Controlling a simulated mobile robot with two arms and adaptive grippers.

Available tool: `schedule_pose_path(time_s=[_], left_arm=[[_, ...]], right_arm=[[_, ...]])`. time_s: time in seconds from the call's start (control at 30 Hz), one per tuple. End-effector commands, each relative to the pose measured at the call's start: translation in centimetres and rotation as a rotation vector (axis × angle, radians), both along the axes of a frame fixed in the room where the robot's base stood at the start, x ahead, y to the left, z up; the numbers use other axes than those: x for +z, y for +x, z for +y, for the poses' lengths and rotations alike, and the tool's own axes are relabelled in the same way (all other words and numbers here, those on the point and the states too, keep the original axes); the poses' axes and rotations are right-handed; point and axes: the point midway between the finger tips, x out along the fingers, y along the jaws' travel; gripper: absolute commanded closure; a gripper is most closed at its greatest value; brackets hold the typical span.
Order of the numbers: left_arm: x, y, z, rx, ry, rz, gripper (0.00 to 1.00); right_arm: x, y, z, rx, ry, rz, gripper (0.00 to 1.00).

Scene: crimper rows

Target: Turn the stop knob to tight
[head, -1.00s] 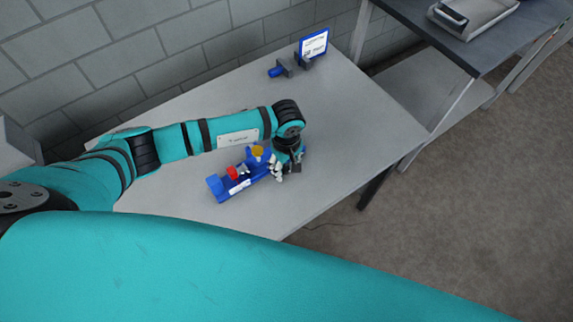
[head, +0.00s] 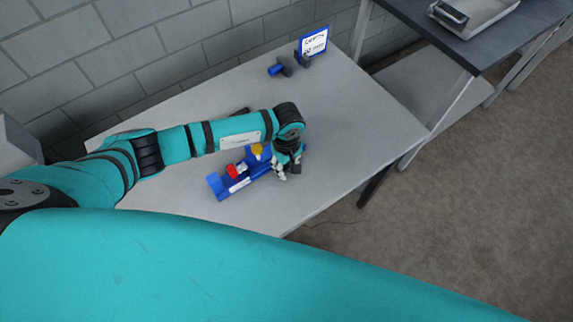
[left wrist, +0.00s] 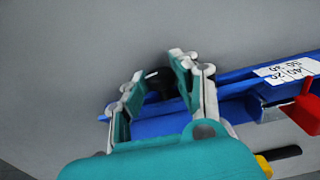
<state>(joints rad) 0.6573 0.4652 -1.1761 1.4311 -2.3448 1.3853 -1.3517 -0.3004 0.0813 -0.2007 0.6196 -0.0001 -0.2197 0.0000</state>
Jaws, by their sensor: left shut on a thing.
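A blue bench device (head: 216,188) lies on the table, with a red part (head: 232,171) and a yellow part (head: 257,150) on top. In the left wrist view the blue body (left wrist: 165,126) carries a white number scale (left wrist: 288,70) and the red part (left wrist: 306,106). My left gripper (head: 284,174) is at the device's right end in the head view. In the left wrist view its fingers (left wrist: 158,84) close around a dark round knob (left wrist: 158,78), which I take for the stop knob. The fingers partly hide it, and no tight mark shows. My right gripper is not in view.
At the back of the grey table (head: 360,120) stand a blue-framed display (head: 314,43) and a small blue and dark fixture (head: 277,70). A dark bench (head: 520,40) with a metal tray (head: 472,18) stands at the right. The table's right side is clear.

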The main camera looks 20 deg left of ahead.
Motion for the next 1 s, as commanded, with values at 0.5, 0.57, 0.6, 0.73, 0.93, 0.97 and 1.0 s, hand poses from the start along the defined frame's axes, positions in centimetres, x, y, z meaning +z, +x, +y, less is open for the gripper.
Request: schedule_pose_path(time_s=[0.5, 0.57, 0.6, 0.73, 0.93, 0.97, 1.0], left_arm=[[-0.4, 0.5, -0.3, 0.001, 0.201, 0.255, 1.0], [-0.3, 0.4, -0.3, 0.001, 0.207, 0.266, 1.0], [-0.2, 0.4, -0.3, 0.001, 0.208, 0.269, 1.0], [-0.1, 0.3, -0.3, 0.001, 0.208, 0.27, 1.0], [-0.1, 0.3, -0.3, 0.001, 0.208, 0.269, 0.61], [-0.1, 0.3, -0.3, 0.001, 0.208, 0.269, 0.57], [-0.1, 0.4, -0.3, 0.001, 0.208, 0.269, 0.52]], right_arm=[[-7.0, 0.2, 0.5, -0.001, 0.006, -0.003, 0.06], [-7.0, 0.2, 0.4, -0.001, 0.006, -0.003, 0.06], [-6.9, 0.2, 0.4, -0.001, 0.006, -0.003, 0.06], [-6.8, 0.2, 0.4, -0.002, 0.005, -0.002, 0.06], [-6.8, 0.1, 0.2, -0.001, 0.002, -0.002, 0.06], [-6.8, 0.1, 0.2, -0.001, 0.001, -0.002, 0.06], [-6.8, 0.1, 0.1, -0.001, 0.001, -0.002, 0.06]])
